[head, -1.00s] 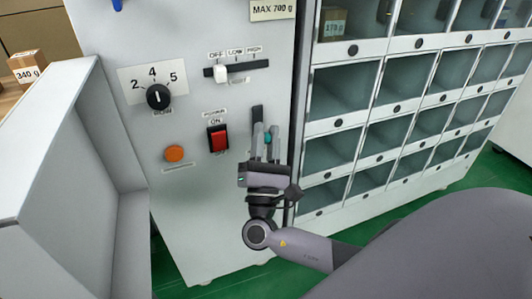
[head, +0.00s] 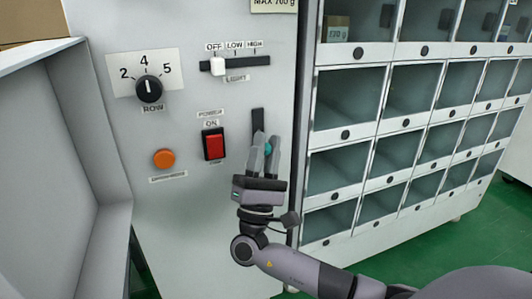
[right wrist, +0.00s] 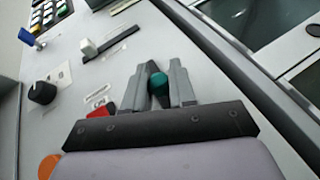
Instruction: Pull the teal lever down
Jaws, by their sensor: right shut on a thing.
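The teal lever (head: 267,148) sticks out of a dark vertical slot (head: 257,120) at the right side of the grey control panel. Its knob also shows in the right wrist view (right wrist: 158,83), between the two fingers. My right gripper (head: 265,150) is shut on the lever knob, with a finger on each side. The knob sits at the lower part of the visible slot; the gripper hides the slot's bottom end. My left gripper is not in view.
The panel carries a row dial (head: 149,89), a light slider (head: 218,66), a red power switch (head: 214,144) and an orange button (head: 164,158). A rack of glass-fronted compartments (head: 345,97) stands to the right. A grey bin wall (head: 50,160) is at left.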

